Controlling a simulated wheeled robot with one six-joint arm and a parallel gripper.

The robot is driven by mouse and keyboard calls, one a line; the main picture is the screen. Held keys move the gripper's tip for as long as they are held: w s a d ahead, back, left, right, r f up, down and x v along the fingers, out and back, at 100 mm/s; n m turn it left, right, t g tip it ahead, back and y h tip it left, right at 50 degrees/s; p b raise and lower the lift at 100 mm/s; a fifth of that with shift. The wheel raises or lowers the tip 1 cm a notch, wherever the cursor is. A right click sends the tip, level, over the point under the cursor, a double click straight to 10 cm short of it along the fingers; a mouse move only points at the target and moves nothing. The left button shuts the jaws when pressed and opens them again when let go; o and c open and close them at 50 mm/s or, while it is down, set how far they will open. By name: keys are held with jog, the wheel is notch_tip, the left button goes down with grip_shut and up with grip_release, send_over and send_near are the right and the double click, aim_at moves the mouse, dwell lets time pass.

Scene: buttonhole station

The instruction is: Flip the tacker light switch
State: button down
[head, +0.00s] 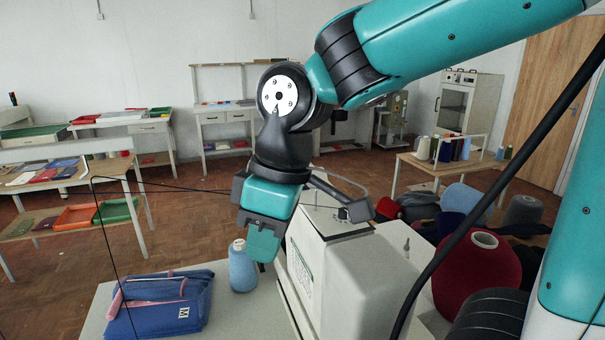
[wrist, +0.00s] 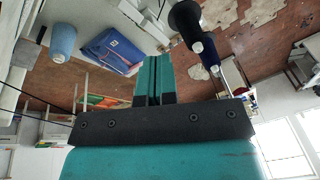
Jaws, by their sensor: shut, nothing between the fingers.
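The tacker appears to be the white machine (head: 308,265) at the bottom centre of the head view, with a printed panel on its front. A small upright lever or peg (head: 407,244) stands on its lighter right-hand housing; I cannot tell whether this is the light switch. A dark round knob (head: 342,213) shows on the machine's top, partly behind my arm. My gripper (head: 262,244) is shut and empty, pointing down in front of the machine's left side, above the table. In the wrist view its teal fingers (wrist: 153,78) are together with nothing between them.
A blue thread cone (head: 242,267) stands close below my gripper. A folded blue garment (head: 160,305) lies at the table's (head: 218,318) left. A large red cone (head: 477,275) and dark cloth are on the right.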

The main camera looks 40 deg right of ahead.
jog(key=w+d+r+n+h+p, duration=0.1)
jog(key=w+d+r+n, duration=0.2)
jog(key=w+d, duration=0.7)
jog(key=w+d+r+n+h+p, duration=0.1)
jog(key=w+d+r+n+h, duration=0.1)
jog(key=w+d+r, duration=0.5)
jog(key=w+d, duration=0.3)
jog(key=d, duration=0.1)
jog(key=shift+w+r+n+g, duration=0.2)
jog(key=shift+n+g, duration=0.1)
jog(key=shift+n, duration=0.1)
jog(key=shift+d+f, duration=0.1)
notch_tip(320, 180, down, 14)
jog(key=p, duration=0.4)
jog(key=shift+p, duration=0.3)
